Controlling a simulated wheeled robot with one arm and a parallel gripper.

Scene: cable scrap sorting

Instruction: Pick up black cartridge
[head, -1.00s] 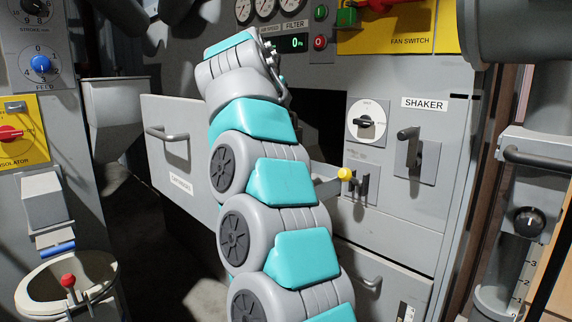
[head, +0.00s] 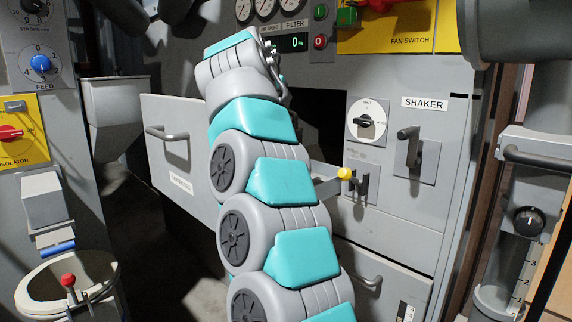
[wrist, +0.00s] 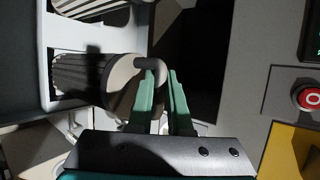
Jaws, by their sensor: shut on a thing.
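In the wrist view, a cartridge (wrist: 75,78) with dark, ribbed sides and a pale round end cap lies on its side in a light grey rack (wrist: 45,50). A dark bent handle (wrist: 125,61) stands out from its end cap. My gripper (wrist: 161,74) has its two teal fingers shut on this handle, one on each side. Shadow covers part of the cartridge. In the head view my arm hides the gripper and the cartridge.
A second ribbed cartridge (wrist: 90,10) lies in the slot beside it. In the head view, a pulled-out grey drawer (head: 205,195) stands left of my arm. A yellow-knobbed lever (head: 345,174) and the shaker handle (head: 408,133) are close on the right.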

